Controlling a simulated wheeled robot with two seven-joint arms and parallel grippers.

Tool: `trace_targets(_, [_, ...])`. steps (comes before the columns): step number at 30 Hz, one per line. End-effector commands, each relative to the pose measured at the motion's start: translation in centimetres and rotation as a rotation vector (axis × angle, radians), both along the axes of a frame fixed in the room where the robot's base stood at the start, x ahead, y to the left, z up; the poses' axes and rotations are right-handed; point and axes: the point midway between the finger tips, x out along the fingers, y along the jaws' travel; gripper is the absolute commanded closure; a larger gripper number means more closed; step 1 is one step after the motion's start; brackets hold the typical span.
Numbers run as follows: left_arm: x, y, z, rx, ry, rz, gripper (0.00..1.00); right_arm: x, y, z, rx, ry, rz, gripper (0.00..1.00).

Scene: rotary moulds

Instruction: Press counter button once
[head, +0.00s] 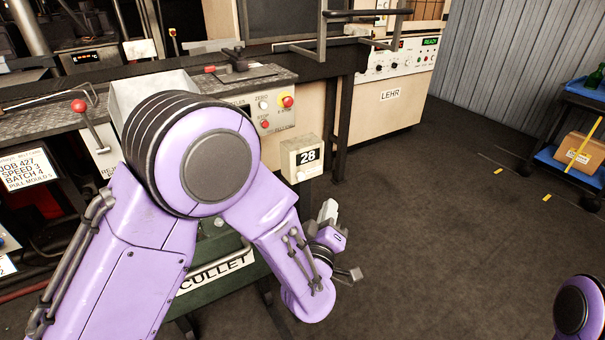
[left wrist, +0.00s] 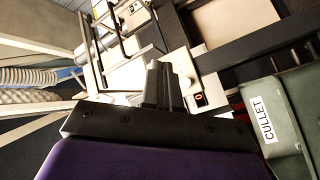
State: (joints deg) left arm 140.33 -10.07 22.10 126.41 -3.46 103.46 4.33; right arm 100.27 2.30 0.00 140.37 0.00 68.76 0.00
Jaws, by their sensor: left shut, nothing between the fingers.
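My right gripper is out of view.
Above the counter is a panel with a red emergency button (head: 287,101). The green cullet bin (head: 237,270) stands below, partly behind my left arm; it also shows in the left wrist view (left wrist: 283,125). The lehr (head: 395,75) stands behind.

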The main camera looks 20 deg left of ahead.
Motion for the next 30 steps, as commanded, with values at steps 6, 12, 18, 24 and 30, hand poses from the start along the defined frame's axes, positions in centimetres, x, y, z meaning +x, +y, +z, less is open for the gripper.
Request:
trace_targets(6, [0.0,0.0,0.1,-0.002,-0.003,0.000,1.00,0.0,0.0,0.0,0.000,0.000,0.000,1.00])
trace_targets(12, [0.3,0.4,0.0,-0.001,-0.001,0.001,1.00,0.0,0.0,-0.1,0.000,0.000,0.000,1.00])
trace_targets(18, [1.9,2.5,-0.1,-0.001,-0.001,0.003,1.00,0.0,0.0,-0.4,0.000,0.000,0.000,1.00])
trace_targets(24, [3.8,4.8,0.0,-0.001,-0.001,0.002,1.00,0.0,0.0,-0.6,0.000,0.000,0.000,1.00])
trace_targets(30, [5.0,6.4,0.0,-0.001,-0.001,0.001,1.00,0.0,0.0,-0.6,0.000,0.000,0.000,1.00])
